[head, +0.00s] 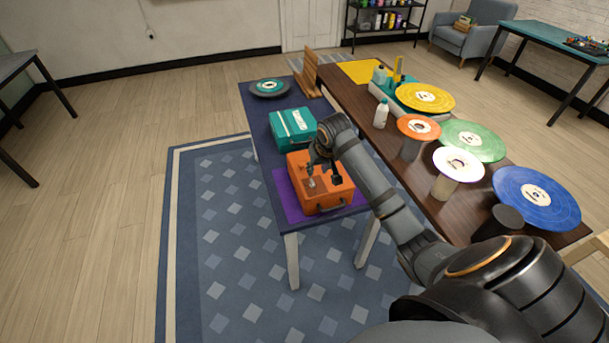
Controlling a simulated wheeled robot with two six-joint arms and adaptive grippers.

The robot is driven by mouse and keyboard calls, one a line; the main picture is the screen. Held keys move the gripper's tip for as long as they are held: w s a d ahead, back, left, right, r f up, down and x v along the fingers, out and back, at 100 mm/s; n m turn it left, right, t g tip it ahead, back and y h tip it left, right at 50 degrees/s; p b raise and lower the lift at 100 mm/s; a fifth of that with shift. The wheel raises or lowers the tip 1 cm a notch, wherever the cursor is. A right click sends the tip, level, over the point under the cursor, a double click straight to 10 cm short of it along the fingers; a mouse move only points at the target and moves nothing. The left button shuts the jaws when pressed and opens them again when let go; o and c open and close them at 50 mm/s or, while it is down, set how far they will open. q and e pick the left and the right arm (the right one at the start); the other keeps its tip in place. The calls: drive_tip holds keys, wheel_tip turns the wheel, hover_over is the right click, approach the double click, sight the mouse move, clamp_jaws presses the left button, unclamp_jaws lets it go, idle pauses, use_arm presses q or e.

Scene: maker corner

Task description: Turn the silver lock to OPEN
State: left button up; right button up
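An orange case (334,198) with a handle on its front stands on a purple mat (288,203) at the near end of the dark blue table. A small silver piece (311,183), which looks like the lock, shows on top of the case at left; its markings are too small to read. My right gripper (323,177) points down over the case top, its two dark fingers apart, the left one close above the silver piece. I cannot tell whether they touch. My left gripper is not in view.
A teal case (291,128) stands just behind the orange one. A dark round plate with a teal disc (269,87) lies at the table's far end. The brown table (394,142) at right holds a white bottle (381,114) and several coloured discs on stands.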

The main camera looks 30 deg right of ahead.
approach(313, 182)
drive_tip(key=x, duration=0.2)
drive_tip(key=shift+w+f, duration=0.2)
drive_tip(key=shift+f, duration=0.15)
drive_tip(key=x, duration=0.5)
drive_tip(key=shift+f, duration=0.1)
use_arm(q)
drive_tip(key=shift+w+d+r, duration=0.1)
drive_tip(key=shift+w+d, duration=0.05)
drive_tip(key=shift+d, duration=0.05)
use_arm(e)
drive_tip(key=shift+w+f, duration=0.1)
drive_tip(key=shift+c, duration=0.3)
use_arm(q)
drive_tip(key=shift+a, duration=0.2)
use_arm(e)
clamp_jaws()
